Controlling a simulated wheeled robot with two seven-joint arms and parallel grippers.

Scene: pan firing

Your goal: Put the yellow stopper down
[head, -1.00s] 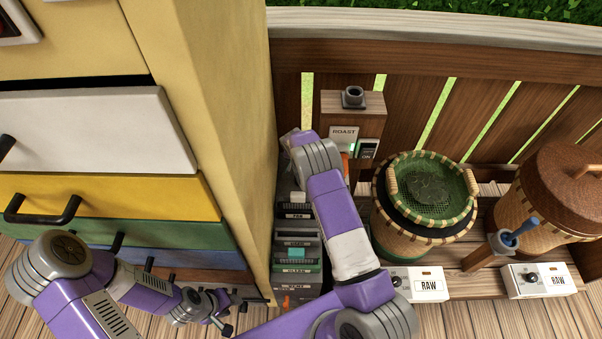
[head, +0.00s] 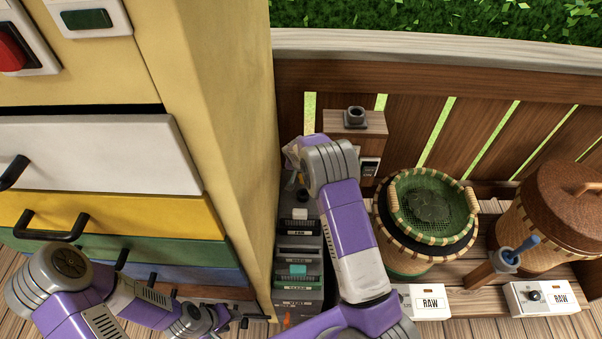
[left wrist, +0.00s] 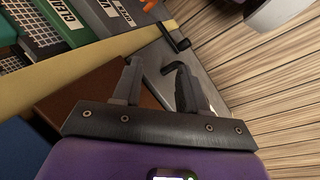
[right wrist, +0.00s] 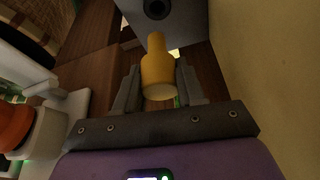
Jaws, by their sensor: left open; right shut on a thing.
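The yellow stopper (right wrist: 157,72) is bottle-shaped and sits between the fingers of my right gripper (right wrist: 158,88) in the right wrist view, its narrow end pointing away. The gripper is shut on it. A grey block (right wrist: 185,22) with a dark round hole lies beyond the narrow end; the stopper looks apart from the hole. In the head view my right arm hides the stopper and right gripper. My left gripper (left wrist: 157,85) is open and empty in the left wrist view; a dark hooked handle (left wrist: 176,70) shows between and beyond its fingers.
The cabinet (head: 225,150) with coloured drawers is close on the left. Stacked labelled trays (head: 297,270) stand beside it. A wooden post (head: 375,122) with a grey socket (head: 355,116) is by the fence. A basket with a green sieve (head: 425,205) stands right of my right arm.

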